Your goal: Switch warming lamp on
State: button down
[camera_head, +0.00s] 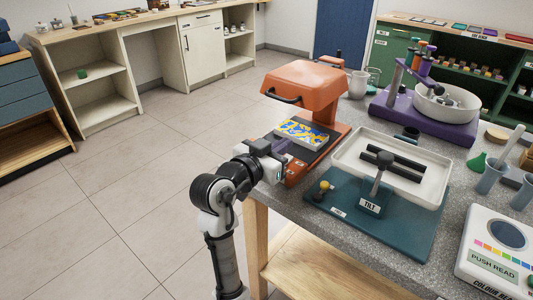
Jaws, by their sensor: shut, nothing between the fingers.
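An orange hooded device (305,82) stands at the left end of the grey bench; it may be the warming lamp, but I cannot read a name on it. Its hood has a dark front handle and is raised above a dark bed (290,148). A blue, yellow and white patterned piece (302,133) lies on the bed. My gripper (284,152) is at the front left of the device's orange base (298,172), shut and empty. My wrist hides part of the base front. I cannot tell whether the gripper touches it. No switch or lit lamp is clearly visible.
A teal tilt stand (415,225) with a white tray (433,187) is close to the right. A purple-based machine (420,118), a white colour reader (500,250) and cups crowd the bench. The tiled floor (130,180) at left is clear.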

jog(key=shift+s+a+f, duration=0.15)
jog(key=shift+s+f, duration=0.05)
jog(key=shift+f, duration=0.4)
jog(key=shift+s+a+f, duration=0.15)
jog(key=shift+f, duration=0.5)
jog(key=shift+s+a+f, duration=0.15)
jog(key=shift+s+f, duration=0.05)
jog(key=shift+f, duration=0.4)
jog(key=f+b, duration=0.1)
jog(key=b, duration=0.3)
jog(key=shift+s+a+f+t+h, duration=0.1)
jog(key=shift+s+f+t+h, duration=0.05)
jog(key=shift+f+t+h, duration=0.2)
jog(key=shift+r, duration=0.45)
